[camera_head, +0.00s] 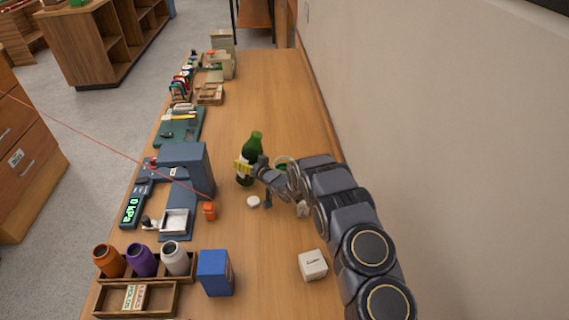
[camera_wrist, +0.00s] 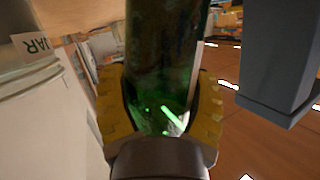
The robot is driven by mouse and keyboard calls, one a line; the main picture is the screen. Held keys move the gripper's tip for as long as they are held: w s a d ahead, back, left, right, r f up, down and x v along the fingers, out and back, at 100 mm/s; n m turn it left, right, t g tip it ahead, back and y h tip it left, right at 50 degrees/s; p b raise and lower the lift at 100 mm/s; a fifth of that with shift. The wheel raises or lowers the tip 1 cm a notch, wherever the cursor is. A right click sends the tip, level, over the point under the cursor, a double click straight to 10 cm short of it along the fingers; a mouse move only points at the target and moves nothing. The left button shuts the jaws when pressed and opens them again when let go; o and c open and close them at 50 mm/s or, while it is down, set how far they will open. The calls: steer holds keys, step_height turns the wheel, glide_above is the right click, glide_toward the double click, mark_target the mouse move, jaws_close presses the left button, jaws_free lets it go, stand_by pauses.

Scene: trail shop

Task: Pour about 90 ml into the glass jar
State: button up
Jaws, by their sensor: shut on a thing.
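A dark green bottle (camera_head: 252,147) with a pale label stands roughly upright over the wooden counter in the head view. My gripper (camera_head: 243,169) is shut around its body. In the wrist view, the yellow fingers of my gripper (camera_wrist: 160,108) press on both sides of the green glass bottle (camera_wrist: 163,55). I cannot tell whether its base touches the counter. A pale jar (camera_wrist: 42,115) with a "JAR" label fills the left of the wrist view. In the head view, a round glass rim (camera_head: 284,160), probably the jar's, shows behind my wrist, mostly hidden. The liquid levels cannot be read.
A blue-grey press-like device (camera_head: 186,165) with a "0 kPa" display stands left of the bottle. A small orange item (camera_head: 209,210) and a white disc (camera_head: 253,202) lie nearby. A blue box (camera_head: 214,273) and a white box (camera_head: 313,264) stand nearer. The far counter is clear along the wall.

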steer(key=shift+w+d+n+h, duration=0.1)
steer(key=shift+n+h, duration=0.6)
steer(key=shift+n, duration=0.3)
stand_by(2.2)
